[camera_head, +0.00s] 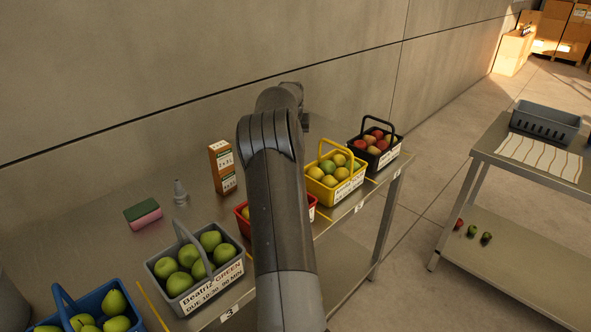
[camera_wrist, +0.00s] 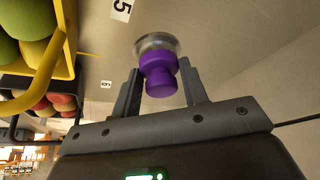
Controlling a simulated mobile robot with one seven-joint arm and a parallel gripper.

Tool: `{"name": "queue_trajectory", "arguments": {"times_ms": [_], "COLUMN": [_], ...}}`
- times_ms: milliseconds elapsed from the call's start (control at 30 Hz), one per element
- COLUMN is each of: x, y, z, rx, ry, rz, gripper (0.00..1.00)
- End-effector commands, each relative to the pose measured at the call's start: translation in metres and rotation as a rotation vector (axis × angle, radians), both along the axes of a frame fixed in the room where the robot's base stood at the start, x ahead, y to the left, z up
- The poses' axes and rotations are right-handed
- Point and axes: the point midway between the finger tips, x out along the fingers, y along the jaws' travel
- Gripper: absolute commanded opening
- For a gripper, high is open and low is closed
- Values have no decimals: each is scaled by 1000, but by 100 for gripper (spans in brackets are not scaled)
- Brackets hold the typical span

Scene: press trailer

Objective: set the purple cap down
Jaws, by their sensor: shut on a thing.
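The purple cap (camera_wrist: 158,76) shows in the wrist view, between the two dark fingers of my gripper (camera_wrist: 160,88). My gripper is shut on it. A round metallic grey part sits at the cap's far end; I cannot tell if it belongs to the cap. A pale surface lies beyond the cap, and the gap between them is unclear. In the head view my own arm hides the gripper and the cap.
The steel table (camera_head: 100,237) holds a grey basket (camera_head: 215,286), a blue basket (camera_head: 130,318), a yellow basket (camera_head: 340,193), a black basket (camera_head: 393,155), a partly hidden red basket (camera_head: 312,211), a sponge (camera_head: 143,213), a small bottle (camera_head: 180,192) and an orange carton (camera_head: 222,168). Its back left is bare.

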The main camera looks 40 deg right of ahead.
Motion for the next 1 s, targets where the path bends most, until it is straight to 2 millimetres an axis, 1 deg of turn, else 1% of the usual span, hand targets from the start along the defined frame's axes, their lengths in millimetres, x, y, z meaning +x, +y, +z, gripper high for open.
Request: {"name": "queue_trajectory", "arguments": {"times_ms": [100, 167, 267, 400, 500, 667, 767, 900, 1000], "x": [0, -1, -1, -2, -1, -1, -1, -2, -1], "y": [-4, -6, -7, -7, -7, -7, -7, -7, -7], "z": [4, 5, 0, -23, -37, -48, -61, -85, -93], "rx": [-3, -1, 1, 3, 3, 2, 2, 3, 2], "ry": [0, 0, 2, 2, 0, 0, 0, 1, -1], "rz": [-92, -123, -153, -161, -160, -159, -158, -159, -159], "gripper": [14, 14, 14, 14, 14, 14, 14, 14, 14]}}
